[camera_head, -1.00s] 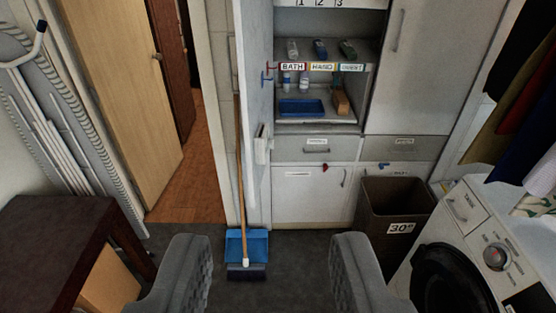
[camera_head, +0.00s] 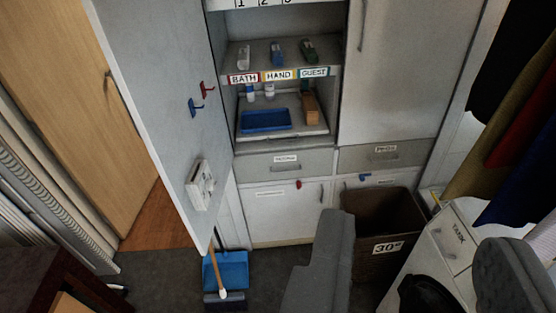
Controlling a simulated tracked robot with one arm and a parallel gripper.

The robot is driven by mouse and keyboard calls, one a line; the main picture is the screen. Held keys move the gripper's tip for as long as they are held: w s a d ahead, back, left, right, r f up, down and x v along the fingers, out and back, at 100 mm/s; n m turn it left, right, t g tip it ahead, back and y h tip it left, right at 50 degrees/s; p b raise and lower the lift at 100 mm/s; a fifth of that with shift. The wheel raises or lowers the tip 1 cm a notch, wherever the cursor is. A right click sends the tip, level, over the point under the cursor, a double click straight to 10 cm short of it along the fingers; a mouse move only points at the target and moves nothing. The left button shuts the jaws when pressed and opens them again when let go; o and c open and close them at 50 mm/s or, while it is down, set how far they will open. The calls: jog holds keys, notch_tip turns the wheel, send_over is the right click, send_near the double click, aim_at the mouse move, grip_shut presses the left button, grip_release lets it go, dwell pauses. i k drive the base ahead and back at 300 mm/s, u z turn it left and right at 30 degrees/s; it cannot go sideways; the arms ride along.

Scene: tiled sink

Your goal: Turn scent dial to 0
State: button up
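I cannot make out a dial marked as the scent dial in this view. A small white box (camera_head: 201,186) is fixed to the inner face of the open cabinet door; its markings are too small to read. The white washing machine (camera_head: 447,262) is at the lower right, with a drawer labelled "TANK" (camera_head: 459,232). My right finger covers part of the machine, and its round knob is not visible. My gripper (camera_head: 418,230) is open and empty, its grey fingers wide apart in front of the brown basket and the machine. It touches nothing that I can see.
The open cabinet door (camera_head: 165,90) stands at left centre, with red and blue hooks. Shelves (camera_head: 278,76) labelled BATH, HAND and GUEST hold small items. A blue dustpan (camera_head: 226,270) and broom stand below. A brown basket (camera_head: 381,225) marked 30° is beside the machine. Clothes hang at right.

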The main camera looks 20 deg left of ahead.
aim_at(210, 185)
jog(key=z, duration=0.1)
jog(key=i, duration=1.35)
jog(key=u, duration=0.35)
